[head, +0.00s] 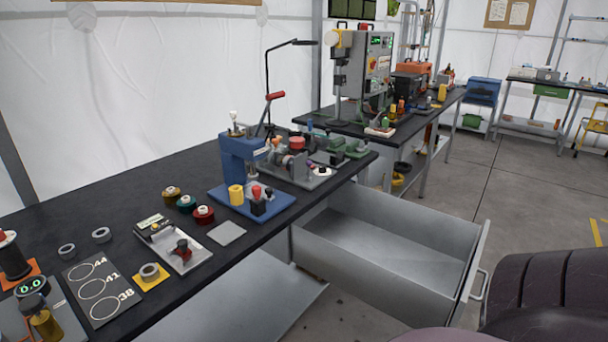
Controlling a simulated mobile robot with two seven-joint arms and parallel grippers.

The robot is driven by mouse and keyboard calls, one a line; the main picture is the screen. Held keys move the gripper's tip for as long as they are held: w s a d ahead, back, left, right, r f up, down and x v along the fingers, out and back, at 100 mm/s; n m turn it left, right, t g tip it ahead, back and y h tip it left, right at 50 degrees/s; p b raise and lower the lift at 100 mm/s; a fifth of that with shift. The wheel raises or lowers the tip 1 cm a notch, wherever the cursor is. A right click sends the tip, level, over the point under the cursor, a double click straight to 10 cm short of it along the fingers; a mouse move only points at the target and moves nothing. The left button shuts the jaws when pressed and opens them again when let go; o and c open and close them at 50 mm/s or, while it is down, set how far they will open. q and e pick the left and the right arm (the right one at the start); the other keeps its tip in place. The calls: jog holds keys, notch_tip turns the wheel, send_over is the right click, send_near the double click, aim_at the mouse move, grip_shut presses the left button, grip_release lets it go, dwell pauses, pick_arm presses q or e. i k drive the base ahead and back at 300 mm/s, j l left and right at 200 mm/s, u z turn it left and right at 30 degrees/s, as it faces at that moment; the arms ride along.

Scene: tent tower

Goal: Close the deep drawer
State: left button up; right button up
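The deep drawer (385,260) is a grey metal drawer pulled far out from under the black workbench (120,195). It looks empty inside. Its front panel (473,272) faces right, with a bar handle (481,285) on the outer side. Neither of my grippers is in the head view, so where they are relative to the handle cannot be seen.
A blue press (243,160) and several small tools stand on the bench top. A grey lower shelf (245,305) lies under the bench. A dark rounded seat-like object (545,290) is close to the drawer front at lower right. Concrete floor (530,195) is open beyond.

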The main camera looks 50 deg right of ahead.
aim_at(408, 261)
jog(key=z, duration=0.5)
jog(key=k+z, duration=0.1)
jog(key=z, duration=0.4)
jog(key=l+z, duration=0.1)
jog(key=z, duration=0.4)
jog(key=l+z, duration=0.1)
jog(key=z, duration=0.4)
jog(key=k+l+z, duration=0.1)
jog(key=z, duration=0.4)
jog(key=i+j+u, duration=0.1)
jog(key=i, duration=0.4)
